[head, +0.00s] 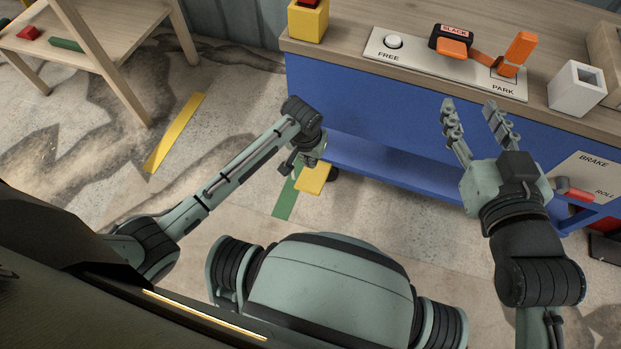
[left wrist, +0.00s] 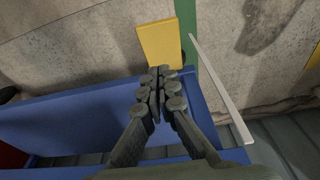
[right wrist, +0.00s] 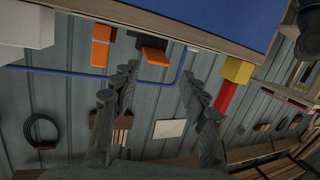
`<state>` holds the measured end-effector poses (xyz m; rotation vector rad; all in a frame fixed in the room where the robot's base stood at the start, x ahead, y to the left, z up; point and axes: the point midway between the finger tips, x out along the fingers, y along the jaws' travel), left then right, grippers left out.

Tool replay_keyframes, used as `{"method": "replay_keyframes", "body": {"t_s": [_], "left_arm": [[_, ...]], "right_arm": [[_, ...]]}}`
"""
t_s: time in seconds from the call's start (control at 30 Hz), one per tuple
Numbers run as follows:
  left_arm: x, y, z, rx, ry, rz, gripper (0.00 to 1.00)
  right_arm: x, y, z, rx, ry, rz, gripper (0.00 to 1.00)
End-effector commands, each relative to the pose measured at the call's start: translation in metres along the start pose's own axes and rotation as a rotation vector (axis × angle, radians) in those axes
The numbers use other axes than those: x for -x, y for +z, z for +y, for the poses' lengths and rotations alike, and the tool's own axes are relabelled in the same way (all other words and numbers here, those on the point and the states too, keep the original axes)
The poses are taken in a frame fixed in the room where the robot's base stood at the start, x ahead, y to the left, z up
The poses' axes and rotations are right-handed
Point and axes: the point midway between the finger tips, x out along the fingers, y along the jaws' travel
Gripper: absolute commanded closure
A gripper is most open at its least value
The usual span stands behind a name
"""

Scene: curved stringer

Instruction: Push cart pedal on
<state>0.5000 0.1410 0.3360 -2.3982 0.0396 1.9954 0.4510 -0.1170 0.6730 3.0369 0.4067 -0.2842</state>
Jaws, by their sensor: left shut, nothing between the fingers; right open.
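The cart (head: 400,120) is blue with a wooden top. Its yellow pedal (head: 313,180) sticks out low at the cart's near side, above the floor; it also shows in the left wrist view (left wrist: 160,45). My left gripper (left wrist: 162,85) is shut and empty, pointing down just beside the pedal's edge in the left wrist view. I cannot tell whether it touches the pedal. In the head view the left wrist partly hides its fingers. My right gripper (head: 472,112) is open and empty, raised in front of the cart's right half.
The cart top holds a FREE/PARK plate (head: 400,52) with an orange lever (head: 518,50), a yellow block (head: 308,20) and a white box (head: 576,88). A BRAKE/ROLL panel (head: 590,172) with a red handle is at right. A wooden table (head: 105,30) stands far left.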

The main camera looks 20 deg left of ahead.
Motion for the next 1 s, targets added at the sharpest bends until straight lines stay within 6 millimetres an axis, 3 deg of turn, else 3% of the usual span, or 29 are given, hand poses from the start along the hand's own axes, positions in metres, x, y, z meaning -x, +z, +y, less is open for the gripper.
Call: {"method": "replay_keyframes", "body": {"t_s": [0.27,0.6,0.8,1.0], "left_arm": [[-0.036,0.000,0.000,0.000,0.000,0.000,1.00],[-0.080,0.001,0.001,-0.001,0.001,0.000,1.00],[-0.104,0.013,0.000,-0.001,0.000,0.000,1.00],[-0.110,0.017,0.000,-0.001,0.000,0.001,1.00]], "right_arm": [[0.005,-0.054,-0.024,-0.040,-0.050,0.275,0.56],[0.035,-0.116,-0.038,-0.092,-0.084,0.626,0.56],[0.046,-0.132,-0.032,-0.090,-0.070,0.766,0.56],[0.052,-0.139,-0.030,-0.089,-0.066,0.816,0.56]]}}
